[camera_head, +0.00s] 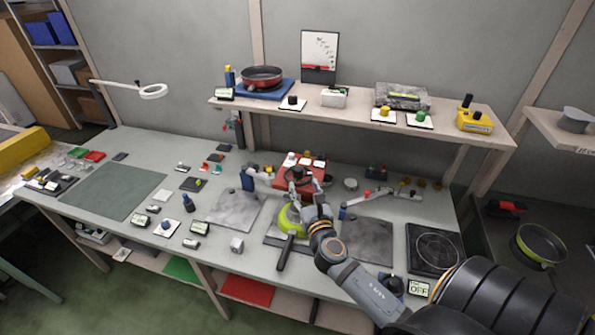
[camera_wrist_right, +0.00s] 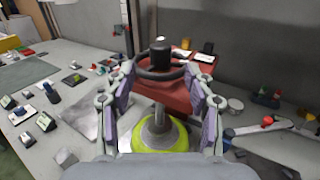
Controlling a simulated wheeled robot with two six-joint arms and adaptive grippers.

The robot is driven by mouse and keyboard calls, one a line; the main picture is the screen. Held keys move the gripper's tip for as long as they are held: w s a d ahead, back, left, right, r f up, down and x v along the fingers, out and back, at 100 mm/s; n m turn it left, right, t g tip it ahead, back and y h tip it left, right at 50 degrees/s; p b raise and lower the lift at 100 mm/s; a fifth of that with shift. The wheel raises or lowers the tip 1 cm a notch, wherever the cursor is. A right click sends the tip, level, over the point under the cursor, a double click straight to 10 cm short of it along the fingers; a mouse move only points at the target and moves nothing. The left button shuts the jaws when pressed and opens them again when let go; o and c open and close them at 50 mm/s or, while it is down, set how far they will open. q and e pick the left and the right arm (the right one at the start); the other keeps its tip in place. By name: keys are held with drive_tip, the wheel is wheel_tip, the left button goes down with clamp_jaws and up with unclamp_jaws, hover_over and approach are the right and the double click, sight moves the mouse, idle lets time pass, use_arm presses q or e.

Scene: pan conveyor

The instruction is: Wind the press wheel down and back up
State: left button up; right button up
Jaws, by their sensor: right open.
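The press (camera_wrist_right: 172,97) is red and stands at the back of the bench; it also shows in the head view (camera_head: 287,168). Its wheel (camera_wrist_right: 146,74) is a dark ring with an upright black knob (camera_wrist_right: 160,52), seen in the right wrist view. My right gripper (camera_wrist_right: 162,88) is open, its two fingers apart on either side of the wheel in that view; I cannot tell whether they touch it. In the head view the right gripper (camera_head: 300,190) partly covers the wheel. A yellow-green pan (camera_head: 290,222) lies below the gripper. My left gripper is not in view.
A shelf (camera_head: 350,107) runs above the back of the bench, holding a red pan (camera_head: 262,76). Grey plates (camera_head: 236,211) lie left and right of the press. A black hotplate (camera_head: 434,249) is at right. A green mat (camera_head: 113,190) leaves open room at left.

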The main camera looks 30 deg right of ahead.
sight(300, 173)
drive_tip(key=p+x, duration=0.1)
drive_tip(key=x, duration=0.7)
drive_tip(key=shift+w+d, duration=0.1)
drive_tip(key=shift+w, duration=0.15)
drive_tip(key=shift+s, duration=0.1)
clamp_jaws()
